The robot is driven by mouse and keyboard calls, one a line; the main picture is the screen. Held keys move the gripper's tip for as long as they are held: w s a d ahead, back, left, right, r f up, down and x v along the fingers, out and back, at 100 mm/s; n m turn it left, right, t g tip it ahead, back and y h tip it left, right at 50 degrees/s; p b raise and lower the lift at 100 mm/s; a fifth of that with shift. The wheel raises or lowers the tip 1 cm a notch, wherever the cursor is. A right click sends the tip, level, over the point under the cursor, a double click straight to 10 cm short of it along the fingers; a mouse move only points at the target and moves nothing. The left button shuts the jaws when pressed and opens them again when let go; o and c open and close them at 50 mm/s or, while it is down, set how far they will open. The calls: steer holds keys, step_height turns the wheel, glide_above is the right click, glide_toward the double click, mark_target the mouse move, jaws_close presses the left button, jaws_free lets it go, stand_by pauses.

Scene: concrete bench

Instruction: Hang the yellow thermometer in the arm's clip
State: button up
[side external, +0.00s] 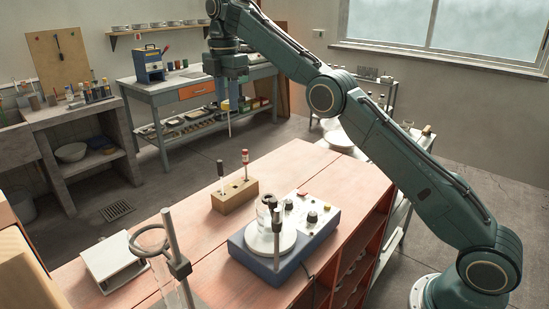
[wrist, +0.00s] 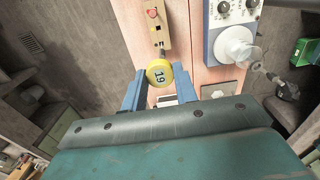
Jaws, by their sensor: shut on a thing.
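My gripper (side external: 229,98) is shut on the yellow thermometer and holds it high above the bench, behind the wooden block. Its thin grey stem (side external: 229,126) hangs straight down in the side view. Its round yellow head (wrist: 159,73), marked 19, sits between the two blue fingers in the wrist view; the side view does not show the head clearly. I cannot make out for certain which part is the arm's clip.
A wooden block (side external: 234,197) holds a black-topped and a red-topped probe upright. A blue hotplate (side external: 268,260) carries the flask. A metal rod (side external: 173,237) with a ring (side external: 148,251) stands in front. A white flat device (side external: 112,262) lies at left.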

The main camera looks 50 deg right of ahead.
steer(key=shift+s+a+r, duration=0.4)
steer(key=shift+a, duration=0.2)
steer(key=s+a+n, duration=0.3)
steer(key=s+a, duration=0.1)
steer(key=s, duration=0.6)
steer(key=s+a+n, duration=0.2)
steer(key=s+a, duration=0.2)
steer(key=s, duration=0.7)
steer(key=shift+a+n, duration=0.2)
steer(key=shift+n, duration=0.2)
steer(key=shift+w+f, duration=0.1)
steer(key=shift+f, duration=0.15)
steer(key=shift+f, duration=1.35)
step_height(320, 180, down, 8)
steer(key=shift+f, duration=0.15)
stand_by(2.8)
